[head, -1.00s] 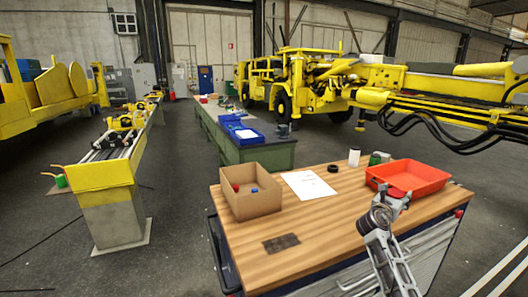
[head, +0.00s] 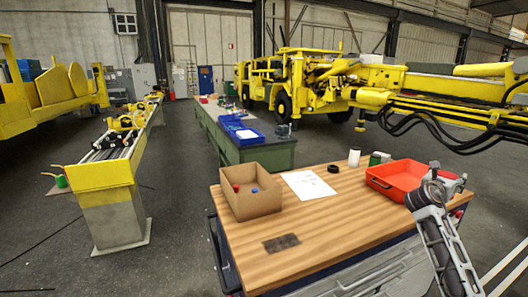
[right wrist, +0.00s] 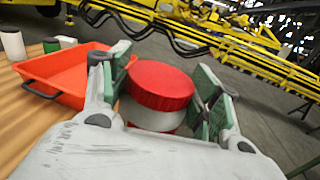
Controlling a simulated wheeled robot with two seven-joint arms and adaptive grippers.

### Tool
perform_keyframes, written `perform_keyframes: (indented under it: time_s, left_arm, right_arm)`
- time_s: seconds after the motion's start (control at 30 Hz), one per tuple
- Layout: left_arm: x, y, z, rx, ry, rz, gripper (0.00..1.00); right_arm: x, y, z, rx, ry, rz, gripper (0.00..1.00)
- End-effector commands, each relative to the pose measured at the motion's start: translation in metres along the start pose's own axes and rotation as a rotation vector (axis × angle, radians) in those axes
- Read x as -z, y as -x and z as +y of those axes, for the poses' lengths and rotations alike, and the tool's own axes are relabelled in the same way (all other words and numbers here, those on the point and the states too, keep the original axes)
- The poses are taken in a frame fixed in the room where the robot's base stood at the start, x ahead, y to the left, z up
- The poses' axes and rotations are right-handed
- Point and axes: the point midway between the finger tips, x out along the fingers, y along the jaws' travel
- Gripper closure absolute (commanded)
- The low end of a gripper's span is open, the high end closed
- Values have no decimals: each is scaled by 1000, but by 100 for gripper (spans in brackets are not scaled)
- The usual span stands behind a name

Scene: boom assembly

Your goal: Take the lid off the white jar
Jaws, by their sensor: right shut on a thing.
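My right gripper (head: 446,180) is at the right end of the wooden table, at the near right corner of the red tray. In the right wrist view, its two green-padded fingers (right wrist: 160,95) stand on either side of a round red lid (right wrist: 161,82). A white body (right wrist: 152,118) shows under the lid, so this looks like the white jar with its lid on. My gripper's own body hides the lower part. The gripper is shut on this jar and holds it out past the tray's edge. My left gripper is not in view.
The red tray (head: 384,185) lies on the table (head: 325,225). Behind it stand a white cylinder (head: 354,157) and a green container (head: 375,159). A black ring (head: 332,168), a paper sheet (head: 307,185) and a cardboard box (head: 252,207) lie left. The table's front middle is clear.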

Motion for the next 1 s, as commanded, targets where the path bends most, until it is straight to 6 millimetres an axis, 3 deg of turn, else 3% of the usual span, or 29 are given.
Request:
perform_keyframes:
  time_s: [0.07, 0.4, 1.0]
  left_arm:
    - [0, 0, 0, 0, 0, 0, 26]
    - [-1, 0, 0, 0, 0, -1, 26]
    - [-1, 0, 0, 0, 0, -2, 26]
  right_arm:
    - [-9, -4, -7, 9, -1, -3, 81]
    - [15, 14, 8, -69, 1, 0, 81]
    - [86, 81, 48, -330, 3, 0, 81]
